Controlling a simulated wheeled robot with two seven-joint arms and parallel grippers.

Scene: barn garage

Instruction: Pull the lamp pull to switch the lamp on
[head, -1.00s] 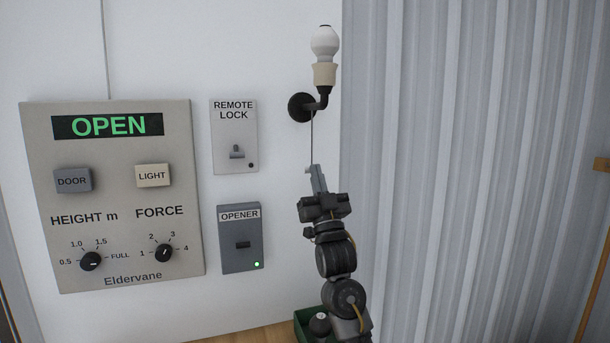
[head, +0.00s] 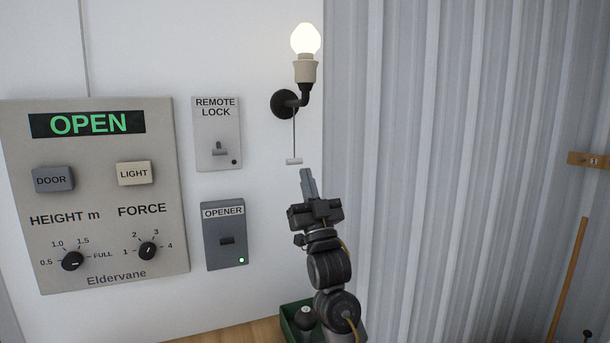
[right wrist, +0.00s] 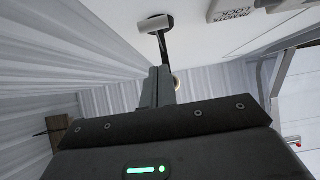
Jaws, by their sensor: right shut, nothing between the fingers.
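The lamp (head: 305,42) is on the white wall, its bulb glowing bright above a cream socket and black bracket. The lamp pull (head: 294,161) is a small pale bar hanging on a thin cord below the bracket. It also shows in the right wrist view (right wrist: 155,23), beyond the fingertips. My right gripper (head: 307,172) is just below and slightly right of the pull, apart from it. Its fingers (right wrist: 158,72) are closed together with nothing between them. My left gripper is in neither view.
Left of the lamp are the remote lock plate (head: 217,150), the opener box (head: 225,240) and the large control panel (head: 100,285) reading OPEN. A corrugated metal wall (head: 430,180) is on the right. A green bin (head: 289,324) stands low behind my right arm.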

